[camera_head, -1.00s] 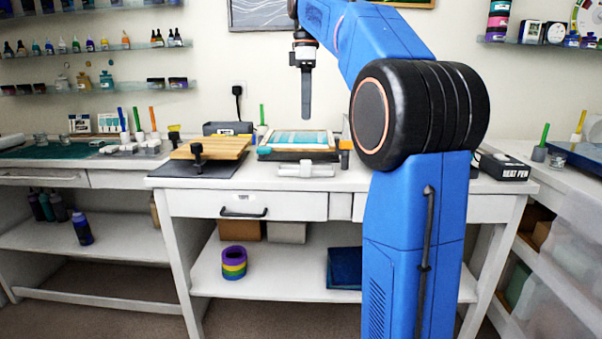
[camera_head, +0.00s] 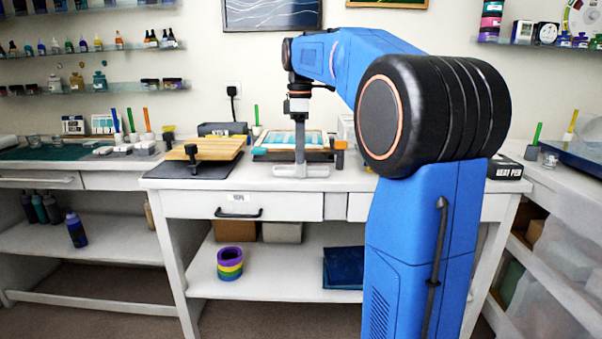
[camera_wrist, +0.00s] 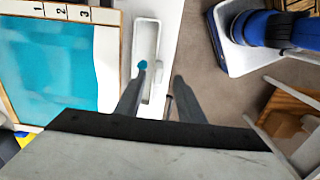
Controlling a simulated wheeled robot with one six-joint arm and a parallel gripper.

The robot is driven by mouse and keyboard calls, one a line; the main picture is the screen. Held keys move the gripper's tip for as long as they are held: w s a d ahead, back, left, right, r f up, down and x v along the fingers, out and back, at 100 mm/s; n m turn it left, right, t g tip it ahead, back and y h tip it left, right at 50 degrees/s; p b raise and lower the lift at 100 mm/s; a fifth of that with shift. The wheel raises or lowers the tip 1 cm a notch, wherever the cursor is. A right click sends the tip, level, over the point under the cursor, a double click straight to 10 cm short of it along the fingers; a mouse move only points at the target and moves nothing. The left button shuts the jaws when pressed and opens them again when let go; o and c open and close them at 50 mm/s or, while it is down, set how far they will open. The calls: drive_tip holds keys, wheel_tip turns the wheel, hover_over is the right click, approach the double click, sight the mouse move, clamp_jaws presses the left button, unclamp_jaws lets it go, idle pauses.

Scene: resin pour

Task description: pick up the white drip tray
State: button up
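The white drip tray (camera_head: 283,172) lies at the front edge of the white bench, just before the wooden-framed teal panel. In the wrist view the tray (camera_wrist: 146,34) is a long, narrow white trough with a small teal spot inside. My gripper (camera_head: 300,170) points straight down at the tray in the head view.
The teal panel (camera_wrist: 55,65) with a numbered edge lies close left of the tray. A wooden board (camera_head: 215,149) with a black clamp (camera_head: 192,155) stands further left. A black heat pen box (camera_head: 504,170) is at the right. Floor shows beyond the bench edge.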

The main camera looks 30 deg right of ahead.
sight(298, 177)
drive_tip(key=shift+w+a+f, duration=0.1)
drive_tip(key=shift+w+f, duration=0.1)
drive_tip(key=shift+f, duration=1.1)
drive_tip(key=shift+w+a+f, duration=0.1)
drive_tip(key=shift+w+f, duration=0.05)
drive_tip(key=shift+f, duration=1.1)
clamp_jaws()
